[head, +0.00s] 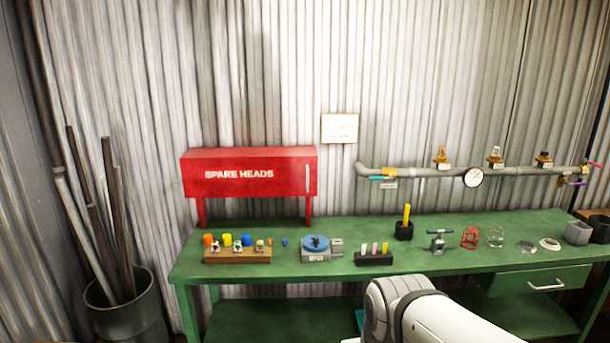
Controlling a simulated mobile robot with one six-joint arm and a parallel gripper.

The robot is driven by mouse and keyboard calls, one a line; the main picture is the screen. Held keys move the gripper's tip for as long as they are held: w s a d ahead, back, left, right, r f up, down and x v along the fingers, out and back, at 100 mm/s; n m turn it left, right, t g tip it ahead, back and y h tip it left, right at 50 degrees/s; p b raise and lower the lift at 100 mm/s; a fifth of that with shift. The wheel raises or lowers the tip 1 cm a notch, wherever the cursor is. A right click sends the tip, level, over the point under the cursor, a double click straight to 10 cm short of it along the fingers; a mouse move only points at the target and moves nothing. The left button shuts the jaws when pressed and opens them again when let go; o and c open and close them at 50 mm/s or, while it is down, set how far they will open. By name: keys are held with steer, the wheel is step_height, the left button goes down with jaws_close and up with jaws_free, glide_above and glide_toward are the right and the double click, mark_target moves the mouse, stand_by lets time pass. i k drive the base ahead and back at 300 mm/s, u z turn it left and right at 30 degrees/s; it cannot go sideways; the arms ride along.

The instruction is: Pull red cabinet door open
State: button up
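The red cabinet (248,157) marked "SPARE HEADS" stands on red legs at the back left of the green bench, against the corrugated wall. Its red front door (240,187) looks shut. A pale vertical handle (307,179) is at the door's right edge. A white arm link of mine shows at the bottom right, in front of the bench. My gripper is not in view, so I cannot see whether it is open or shut.
The green bench (430,258) carries a wooden rack (237,256), a blue round device (315,243) and several small fittings in front of and right of the cabinet. A pipe with a gauge (473,178) runs along the wall at right. A bin of pipes (125,318) stands at left.

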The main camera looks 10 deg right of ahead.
mark_target(282, 170)
steer(key=z, duration=0.45)
steer(key=i, duration=2.1)
steer(key=u, duration=0.85)
steer(key=k, duration=0.95)
steer(key=u, duration=0.1)
steer(key=i, duration=0.95)
steer(key=z, duration=0.05)
